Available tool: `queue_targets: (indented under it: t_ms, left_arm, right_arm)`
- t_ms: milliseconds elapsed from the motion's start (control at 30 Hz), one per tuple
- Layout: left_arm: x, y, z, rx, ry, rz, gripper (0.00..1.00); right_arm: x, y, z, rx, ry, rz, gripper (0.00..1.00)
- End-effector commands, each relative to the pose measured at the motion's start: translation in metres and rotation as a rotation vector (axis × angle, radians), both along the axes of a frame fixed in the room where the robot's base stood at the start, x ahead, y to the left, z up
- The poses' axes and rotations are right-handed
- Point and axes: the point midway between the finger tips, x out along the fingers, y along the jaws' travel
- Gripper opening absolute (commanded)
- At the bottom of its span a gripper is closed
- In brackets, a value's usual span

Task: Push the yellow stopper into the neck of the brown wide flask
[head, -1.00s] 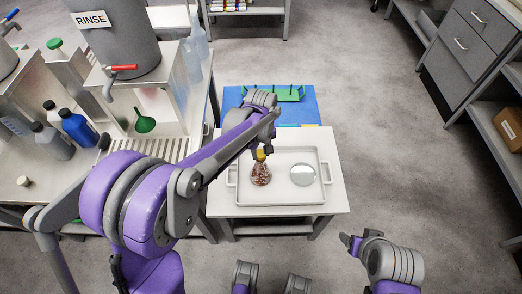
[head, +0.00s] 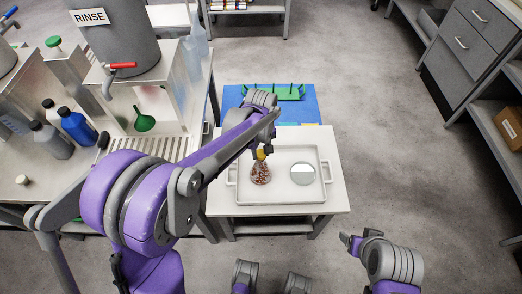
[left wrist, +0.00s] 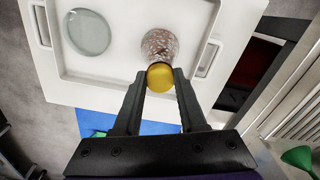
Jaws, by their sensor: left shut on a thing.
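The yellow stopper (head: 261,155) is between the fingers of my left gripper (head: 260,148), which is shut on it. It also shows in the left wrist view (left wrist: 160,76), between the two dark fingertips (left wrist: 159,80). The flask (head: 260,174) stands upright in the tray, with reddish-brown speckled contents; it also shows in the left wrist view (left wrist: 159,43). The stopper is at the top of the flask, right over the neck. The neck is hidden, so I cannot tell how deep the stopper sits. My right gripper (head: 350,243) is low at the right, away from the table.
The white tray (head: 288,152) has a handle at each side and stands on a small white table (head: 335,165). A round glass dish (head: 302,174) lies right of the flask. A blue mat (head: 300,112) with a green rack (head: 275,93) is behind. A steel counter stands left.

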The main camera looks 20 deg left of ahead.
Motion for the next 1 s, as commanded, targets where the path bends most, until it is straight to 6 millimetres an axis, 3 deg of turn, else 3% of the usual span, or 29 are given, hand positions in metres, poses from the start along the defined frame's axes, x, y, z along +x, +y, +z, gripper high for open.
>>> queue_targets:
  t_ms: [200, 233, 400, 633, 767, 1000]
  left_arm:
    - [0.0000, 0.0000, 0.0002, 0.000, 0.000, 0.000, 0.00]
    - [0.0000, 0.0000, 0.0003, 0.000, 0.000, 0.000, 0.44]
    - [0.0000, 0.0000, 0.0003, 0.000, 0.000, 0.000, 0.75]
    - [0.0000, 0.0000, 0.0003, 0.000, 0.000, 0.000, 0.78]
    - [0.0000, 0.0000, 0.0003, 0.000, 0.000, 0.000, 1.00]
    - [0.0000, 0.0000, 0.0006, 0.000, 0.000, 0.000, 1.00]
  right_arm:
    - [0.0000, 0.0000, 0.0002, 0.000, 0.000, 0.000, 0.72]
    - [0.0000, 0.0000, 0.0002, 0.000, 0.000, 0.000, 0.72]
    - [0.0000, 0.0000, 0.0002, 0.000, 0.000, 0.000, 0.72]
    - [0.0000, 0.0000, 0.0002, 0.000, 0.000, 0.000, 0.72]
    - [0.0000, 0.0000, 0.0002, 0.000, 0.000, 0.000, 0.72]
    - [0.0000, 0.0000, 0.0004, 0.000, 0.000, 0.000, 0.72]
